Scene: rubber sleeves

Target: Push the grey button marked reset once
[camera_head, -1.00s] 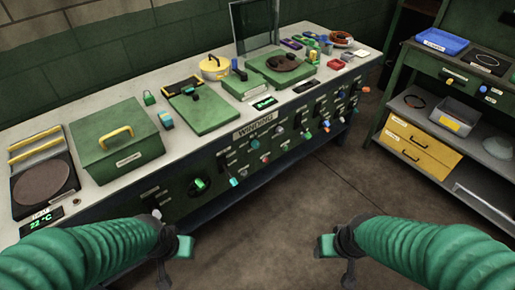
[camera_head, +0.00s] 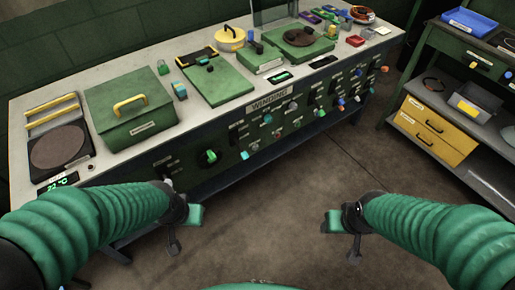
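The bench's dark green front panel, labelled WINDING (camera_head: 270,99), carries several small knobs, switches and buttons. Their small labels are too blurred to read, so I cannot tell which control is marked reset. A pale grey knob or button (camera_head: 293,105) sits just right of the WINDING label. My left gripper (camera_head: 184,228) hangs in front of the panel's left part, below a green-lit round knob (camera_head: 210,156), apart from the panel.
The bench top (camera_head: 215,115) holds a green box with a yellow handle (camera_head: 131,112), a scale-like plate (camera_head: 60,148), a yellow pot (camera_head: 231,39) and small items. A shelf with yellow drawers (camera_head: 433,130) stands at right. Floor (camera_head: 330,180) between is clear.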

